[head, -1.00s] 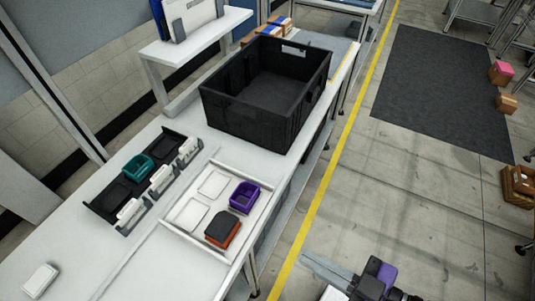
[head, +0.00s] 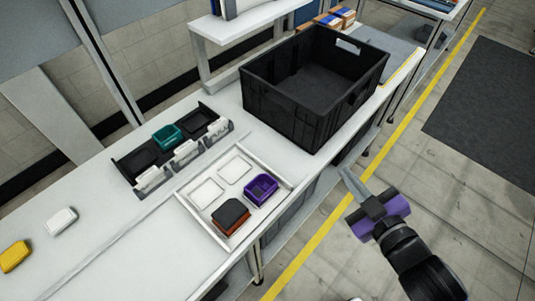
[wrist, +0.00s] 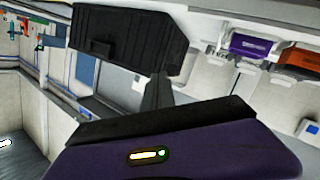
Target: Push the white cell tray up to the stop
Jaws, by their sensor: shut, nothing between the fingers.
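The white cell tray (head: 228,194) lies on the white bench near its front edge. Its two far-left cells are empty. A purple bin (head: 261,190) and an orange bin with a black top (head: 230,216) sit in the other two. My gripper (head: 346,176) is shut and empty, beyond the bench's front edge, to the right of the tray and apart from it. In the wrist view the closed fingers (wrist: 156,90) point towards the bench, with the purple bin (wrist: 249,46) to their right. I cannot clearly pick out the stop.
A black rack (head: 135,160) with white holders and a teal bin (head: 167,136) stands behind the tray. A large black crate (head: 285,105) stands to the right. A white box (head: 61,221) and a yellow one (head: 14,256) lie at the left.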

